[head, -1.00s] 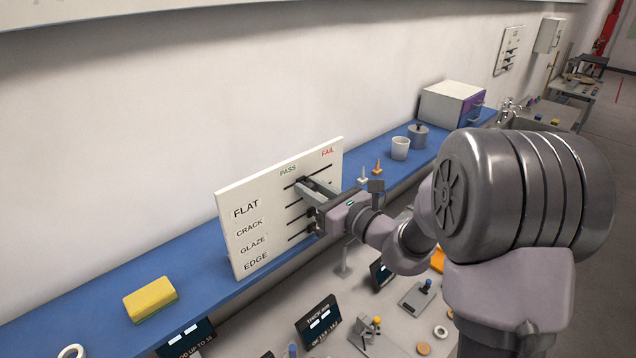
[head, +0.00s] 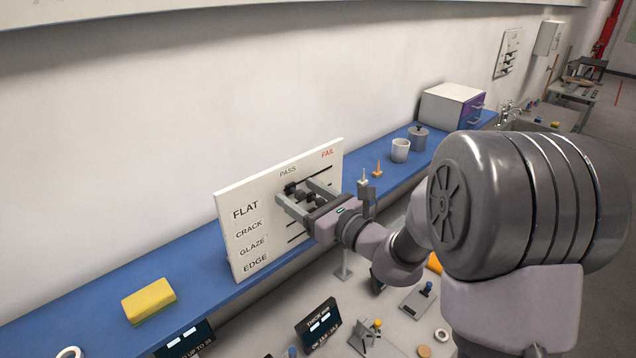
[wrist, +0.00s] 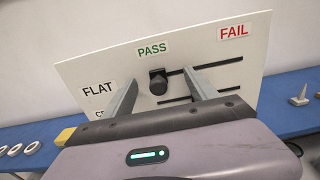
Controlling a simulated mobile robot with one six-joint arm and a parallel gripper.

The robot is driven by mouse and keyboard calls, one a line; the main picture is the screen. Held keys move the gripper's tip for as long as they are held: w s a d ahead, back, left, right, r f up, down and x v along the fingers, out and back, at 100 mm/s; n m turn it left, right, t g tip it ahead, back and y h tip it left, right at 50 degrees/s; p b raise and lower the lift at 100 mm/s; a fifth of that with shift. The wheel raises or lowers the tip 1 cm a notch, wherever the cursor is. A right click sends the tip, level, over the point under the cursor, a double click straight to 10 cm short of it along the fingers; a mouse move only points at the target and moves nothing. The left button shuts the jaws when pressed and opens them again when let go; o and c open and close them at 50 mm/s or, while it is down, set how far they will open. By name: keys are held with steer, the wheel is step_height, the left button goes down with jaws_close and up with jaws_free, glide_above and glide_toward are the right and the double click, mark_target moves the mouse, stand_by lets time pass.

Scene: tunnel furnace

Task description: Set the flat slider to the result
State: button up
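The white board (head: 240,190) stands on the blue shelf with rows FLAT, CRACK, GLAZE and EDGE and the columns PASS and FAIL. The dark flat slider knob (wrist: 158,82) sits at the left end of its slot, below the PASS label (wrist: 154,49). The FAIL label (wrist: 233,32) is at the upper right. My gripper (wrist: 159,77) is open, with its two fingers well apart, one to either side of the knob. I see no contact with the knob. In the head view my gripper (head: 294,190) partly hides the lower rows and their knobs.
A yellow sponge (head: 149,300) lies on the blue shelf (head: 80,310) left of the board. Small cones (head: 377,169), a white cup (head: 400,149) and a lidded pot (head: 418,136) stand to the right. A lower bench holds displays and small fixtures.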

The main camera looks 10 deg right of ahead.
steer(key=shift+o, duration=1.2)
steer(key=b+v, duration=0.2)
steer(key=v, duration=0.5)
